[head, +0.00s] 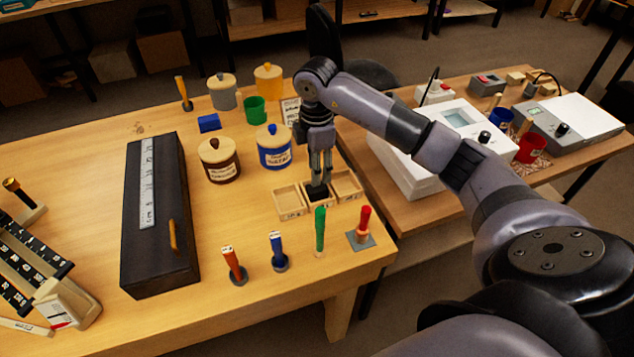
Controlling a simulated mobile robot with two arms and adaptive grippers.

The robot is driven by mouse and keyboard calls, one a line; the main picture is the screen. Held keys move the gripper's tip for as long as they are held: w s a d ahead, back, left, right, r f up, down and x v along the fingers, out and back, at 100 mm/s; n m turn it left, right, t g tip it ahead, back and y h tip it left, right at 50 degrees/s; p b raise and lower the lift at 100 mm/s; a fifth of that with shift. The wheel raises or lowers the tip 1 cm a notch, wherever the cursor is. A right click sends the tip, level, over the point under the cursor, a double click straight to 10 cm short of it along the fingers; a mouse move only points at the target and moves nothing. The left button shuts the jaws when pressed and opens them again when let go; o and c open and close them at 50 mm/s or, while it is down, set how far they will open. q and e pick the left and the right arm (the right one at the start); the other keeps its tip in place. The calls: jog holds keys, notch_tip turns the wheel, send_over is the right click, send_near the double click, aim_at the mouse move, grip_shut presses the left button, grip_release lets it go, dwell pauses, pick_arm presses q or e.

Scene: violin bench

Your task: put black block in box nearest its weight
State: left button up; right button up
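Three small open wooden boxes stand side by side near the table's right edge: a left box (290,209), a middle box (319,204) and a right box (347,192). The black block (317,193) is at the middle box, just below my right gripper (321,179). The gripper points straight down and its fingers close on the block's upper part. I cannot tell whether the block touches the box floor. The box labels are too small to read. My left gripper is not in view.
Lidded jars (274,150), a green cup (255,111) and a blue block (209,123) stand behind the boxes. Upright colored tools (320,230) stand in front. A long black case (160,220) lies left. A second table (400,205) with instruments is at right.

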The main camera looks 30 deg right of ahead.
aim_at(317, 187)
notch_tip(317, 187, up, 5)
dwell(0.7)
